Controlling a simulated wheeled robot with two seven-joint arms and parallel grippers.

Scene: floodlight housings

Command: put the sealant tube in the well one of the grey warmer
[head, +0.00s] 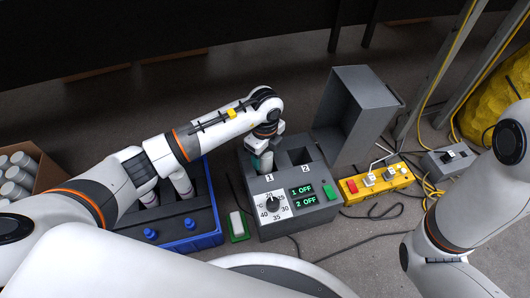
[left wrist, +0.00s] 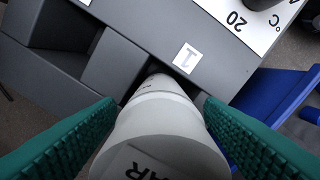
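The grey warmer (head: 290,225) stands in the middle of the head view, its wells labelled 1 and 2. It also shows in the left wrist view (left wrist: 135,25). My left gripper (head: 263,160) points down at well one. In the left wrist view, the white sealant tube (left wrist: 160,135) is between the green finger pads (left wrist: 158,100), with a narrow gap on each side, so the gripper looks open around it. The tube's far end is at well one, beside the label 1, and appears to be inside; its depth is hidden. My right gripper is out of view.
Left of the warmer is a blue crate (head: 203,240) with bottles, and a box of white cylinders (head: 20,175). A grey open bin (head: 355,115) stands behind. A yellow switch box (head: 378,183) and cables lie at the right. Well two (head: 300,156) looks empty.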

